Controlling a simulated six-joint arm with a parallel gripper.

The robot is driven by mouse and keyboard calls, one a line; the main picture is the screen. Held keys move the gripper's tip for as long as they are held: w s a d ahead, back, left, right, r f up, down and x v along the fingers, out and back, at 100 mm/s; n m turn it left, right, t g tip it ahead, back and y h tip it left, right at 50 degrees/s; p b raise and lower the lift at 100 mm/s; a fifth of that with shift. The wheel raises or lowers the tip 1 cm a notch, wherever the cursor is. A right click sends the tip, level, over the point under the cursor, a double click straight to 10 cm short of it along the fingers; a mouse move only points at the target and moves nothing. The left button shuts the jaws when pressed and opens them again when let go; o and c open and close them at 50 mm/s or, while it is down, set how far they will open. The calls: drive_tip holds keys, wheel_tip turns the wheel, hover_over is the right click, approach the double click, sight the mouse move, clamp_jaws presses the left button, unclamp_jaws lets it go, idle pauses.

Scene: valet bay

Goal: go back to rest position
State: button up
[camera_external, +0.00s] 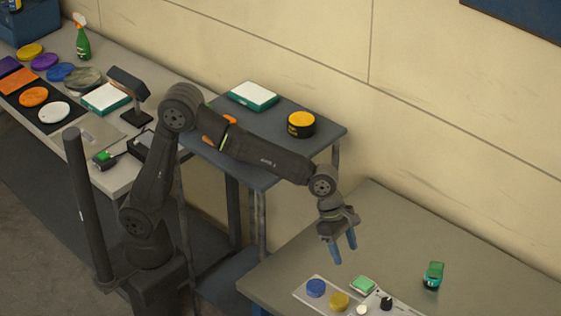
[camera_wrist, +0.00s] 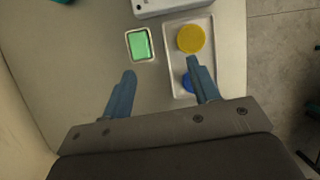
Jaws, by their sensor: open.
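My gripper (camera_external: 343,250) hangs above the left part of the right-hand table (camera_external: 410,235), with its blue fingers pointing down. It is open and nothing is between the fingers. In the wrist view my gripper (camera_wrist: 162,85) shows its two blue fingers spread apart over the grey table. One finger partly covers a blue disc (camera_wrist: 187,84) on a pale tray (camera_wrist: 175,65).
On the right-hand table lie a tray with a blue disc (camera_external: 316,287) and a yellow disc (camera_external: 339,300), a green pad (camera_external: 363,284) and a green object (camera_external: 433,275). A dark cart (camera_external: 270,125) holds a yellow-topped tin (camera_external: 301,123). A cluttered bench (camera_external: 110,180) stands left.

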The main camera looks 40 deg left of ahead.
drive_tip(key=s+a+f, duration=0.1)
drive_tip(key=s+a, duration=0.3)
drive_tip(key=a, duration=0.3)
drive_tip(key=shift+s+f+m, duration=0.3)
drive_tip(key=shift+s+f, duration=0.05)
drive_tip(key=shift+f, duration=0.05)
drive_tip(key=w+d+r+n, duration=0.1)
drive_tip(key=w+d+r, duration=0.2)
drive_tip(key=w+d, duration=0.7)
drive_tip(key=d, duration=0.5)
drive_tip(key=shift+w, duration=0.35)
drive_tip(key=shift+s+a, duration=0.1)
drive_tip(key=shift+a, duration=0.05)
